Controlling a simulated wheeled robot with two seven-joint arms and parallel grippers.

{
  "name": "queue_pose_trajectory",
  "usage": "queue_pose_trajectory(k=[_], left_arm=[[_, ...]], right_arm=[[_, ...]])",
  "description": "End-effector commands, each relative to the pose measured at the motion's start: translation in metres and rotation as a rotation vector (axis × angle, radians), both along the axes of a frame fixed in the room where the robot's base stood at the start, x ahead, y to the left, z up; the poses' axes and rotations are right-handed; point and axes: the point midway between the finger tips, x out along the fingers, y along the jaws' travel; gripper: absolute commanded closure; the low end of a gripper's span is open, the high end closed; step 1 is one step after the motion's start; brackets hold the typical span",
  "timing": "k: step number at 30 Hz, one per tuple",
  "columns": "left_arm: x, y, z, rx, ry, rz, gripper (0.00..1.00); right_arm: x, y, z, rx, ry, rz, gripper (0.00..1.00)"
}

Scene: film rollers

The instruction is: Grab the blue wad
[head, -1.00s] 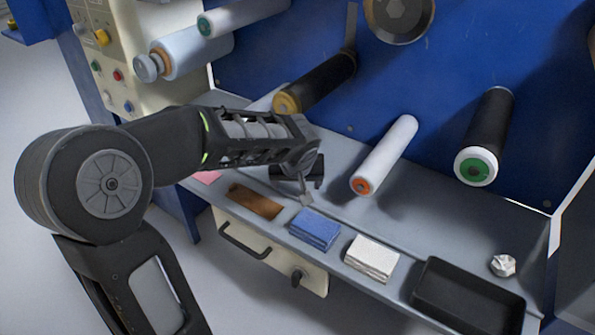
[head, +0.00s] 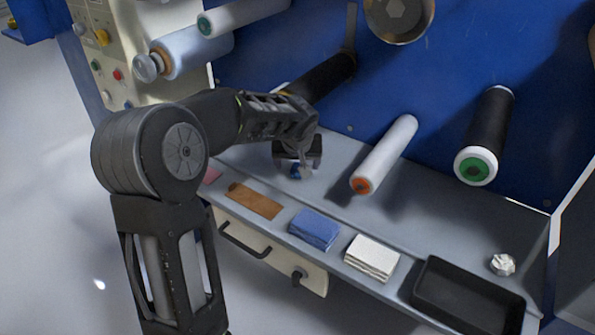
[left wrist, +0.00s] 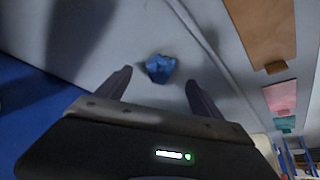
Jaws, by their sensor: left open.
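The blue wad (head: 295,172) is a small crumpled lump on the grey ledge, partly hidden by my gripper in the head view. In the left wrist view the blue wad (left wrist: 160,68) lies between and just beyond my fingertips, with grey surface on both sides of it. My left gripper (head: 297,166) is open and points down over the wad; its two spread fingers also show in the left wrist view (left wrist: 157,82). Nothing is held. My right gripper is not in view.
On the front shelf lie a brown piece (head: 255,200), a folded blue cloth stack (head: 315,229), a white cloth stack (head: 372,258) and a black tray (head: 468,298). A white crumpled wad (head: 502,264) sits at right. A white roller (head: 385,155) and a black roller (head: 487,125) stick out above the ledge.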

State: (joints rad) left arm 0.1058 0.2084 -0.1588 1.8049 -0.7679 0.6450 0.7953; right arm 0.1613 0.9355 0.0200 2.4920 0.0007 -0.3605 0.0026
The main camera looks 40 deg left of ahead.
Motion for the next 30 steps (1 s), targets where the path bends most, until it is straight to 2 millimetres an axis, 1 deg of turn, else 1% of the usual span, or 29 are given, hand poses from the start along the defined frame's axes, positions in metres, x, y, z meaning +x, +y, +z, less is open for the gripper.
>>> queue_pose_trajectory(k=[1,4,22,23,30], left_arm=[[0.0025,0.0021,-0.0088,0.001,0.002,0.001,0.23],[0.0061,0.0043,-0.0144,0.001,-0.001,-0.001,0.23],[0.0064,0.0045,-0.0147,0.0,-0.001,-0.001,0.23],[0.0064,0.0045,-0.0147,0.001,-0.001,-0.001,0.24],[0.0064,0.0045,-0.0147,0.001,-0.001,-0.001,0.43]], right_arm=[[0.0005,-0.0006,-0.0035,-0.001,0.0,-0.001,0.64],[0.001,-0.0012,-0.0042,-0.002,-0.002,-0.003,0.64],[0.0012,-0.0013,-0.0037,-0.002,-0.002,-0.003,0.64],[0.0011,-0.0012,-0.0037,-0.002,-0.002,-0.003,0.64],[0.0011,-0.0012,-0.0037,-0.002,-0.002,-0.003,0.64]])
